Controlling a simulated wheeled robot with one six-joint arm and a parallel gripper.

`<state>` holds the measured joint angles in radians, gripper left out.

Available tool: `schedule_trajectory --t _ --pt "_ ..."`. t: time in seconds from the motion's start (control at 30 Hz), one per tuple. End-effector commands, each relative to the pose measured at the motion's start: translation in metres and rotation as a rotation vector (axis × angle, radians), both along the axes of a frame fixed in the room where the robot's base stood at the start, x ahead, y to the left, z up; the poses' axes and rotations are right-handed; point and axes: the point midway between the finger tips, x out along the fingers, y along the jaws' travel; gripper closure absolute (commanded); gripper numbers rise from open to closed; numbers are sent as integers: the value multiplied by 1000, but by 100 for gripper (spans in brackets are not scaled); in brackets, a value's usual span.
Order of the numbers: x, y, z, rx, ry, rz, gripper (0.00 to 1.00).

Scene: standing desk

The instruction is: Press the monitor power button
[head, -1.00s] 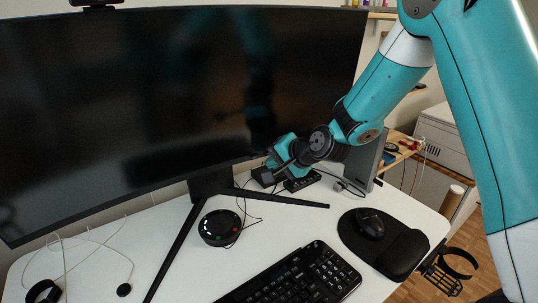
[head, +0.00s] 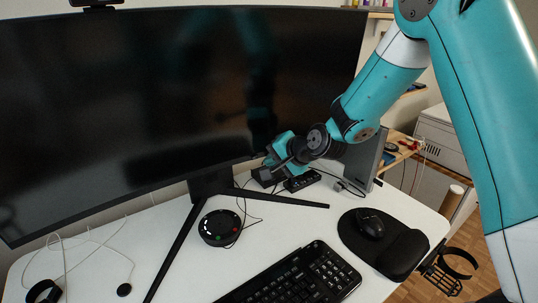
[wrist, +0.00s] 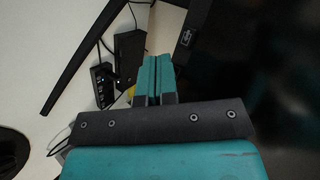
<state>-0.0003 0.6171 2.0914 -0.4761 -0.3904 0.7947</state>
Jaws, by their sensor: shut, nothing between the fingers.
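The large curved monitor (head: 150,100) has a dark screen and stands on a black V-shaped stand. In the wrist view the monitor (wrist: 245,70) fills the right side, with a small pale mark (wrist: 185,37) on it that is too small to read. I cannot make out the power button in either view. My gripper (head: 268,160) is at the monitor's lower edge, right of the stand. Its teal fingers (wrist: 153,62) are together and empty, close beside the monitor's edge. I cannot tell whether they touch it.
Below the gripper, a black adapter and a small hub (head: 301,181) lie on the white desk with cables. A round black speaker device (head: 220,228), a keyboard (head: 300,278) and a mouse (head: 370,226) on a pad are in front. A grey box (head: 362,160) stands at right.

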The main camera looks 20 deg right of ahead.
Motion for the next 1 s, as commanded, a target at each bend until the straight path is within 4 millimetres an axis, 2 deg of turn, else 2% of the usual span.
schedule_trajectory --t 0.47,0.77,1.0 --pt "2 0 0 0 0 0 100" --pt "-9 -2 -2 -1 1 0 100" --pt "-9 -2 -1 0 0 0 100"
